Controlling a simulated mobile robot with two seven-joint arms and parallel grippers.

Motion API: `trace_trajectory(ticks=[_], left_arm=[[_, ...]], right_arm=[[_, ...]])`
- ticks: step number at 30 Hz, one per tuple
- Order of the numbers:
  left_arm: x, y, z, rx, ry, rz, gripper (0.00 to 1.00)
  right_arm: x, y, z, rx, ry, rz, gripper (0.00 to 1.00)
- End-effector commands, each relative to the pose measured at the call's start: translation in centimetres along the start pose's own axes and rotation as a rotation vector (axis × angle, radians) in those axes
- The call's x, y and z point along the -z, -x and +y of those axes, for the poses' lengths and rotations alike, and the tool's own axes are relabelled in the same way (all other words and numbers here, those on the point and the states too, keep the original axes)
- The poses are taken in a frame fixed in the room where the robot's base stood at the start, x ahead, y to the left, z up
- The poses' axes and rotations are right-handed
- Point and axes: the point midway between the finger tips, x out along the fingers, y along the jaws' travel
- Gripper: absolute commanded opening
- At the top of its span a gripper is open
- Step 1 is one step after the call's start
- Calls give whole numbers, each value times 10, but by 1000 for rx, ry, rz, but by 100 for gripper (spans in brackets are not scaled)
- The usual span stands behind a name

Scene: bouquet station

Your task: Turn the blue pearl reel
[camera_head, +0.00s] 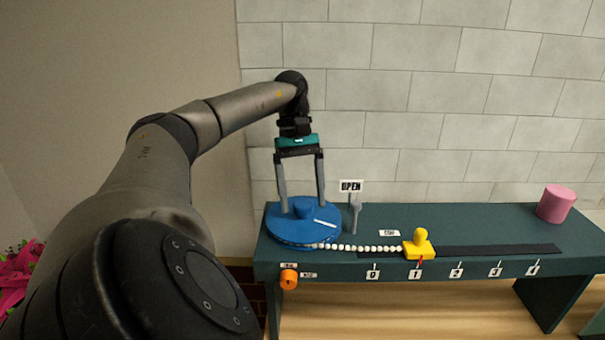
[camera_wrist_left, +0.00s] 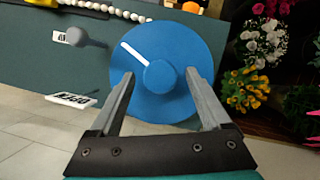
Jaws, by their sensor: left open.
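The blue pearl reel (camera_head: 290,233) is a flat blue disc with a raised hub (camera_head: 303,206) and a white line, at the left end of the green table. It also shows in the left wrist view (camera_wrist_left: 190,55), with its hub (camera_wrist_left: 160,76) between the finger lines. A string of white pearls (camera_head: 360,248) runs from the reel to a yellow slider (camera_head: 418,246), whose red pointer is near mark 1. My left gripper (camera_head: 302,205) is open, pointing down over the reel with a finger on each side of the hub. I cannot tell whether the fingers touch it. My right gripper is not in view.
An OPEN sign (camera_head: 351,186) and a grey lever (camera_head: 355,215) stand just right of the reel. An orange knob (camera_head: 289,279) is on the table's front. A pink cylinder (camera_head: 556,203) stands at the right end. Flowers (camera_wrist_left: 250,88) show beyond the reel in the left wrist view.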

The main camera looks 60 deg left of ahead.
Motion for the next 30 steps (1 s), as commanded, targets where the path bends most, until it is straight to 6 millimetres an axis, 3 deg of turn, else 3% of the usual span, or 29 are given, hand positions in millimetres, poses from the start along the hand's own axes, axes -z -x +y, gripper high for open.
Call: trace_trajectory(ticks=[5,11,18,30], left_arm=[[0,5,1,-3,0,1,81],[-1,26,2,-6,-2,-2,81],[-2,58,1,-3,-1,-1,81],[0,71,1,-2,-1,0,81]], right_arm=[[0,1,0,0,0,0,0],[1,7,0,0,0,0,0],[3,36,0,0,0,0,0],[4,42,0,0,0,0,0]])
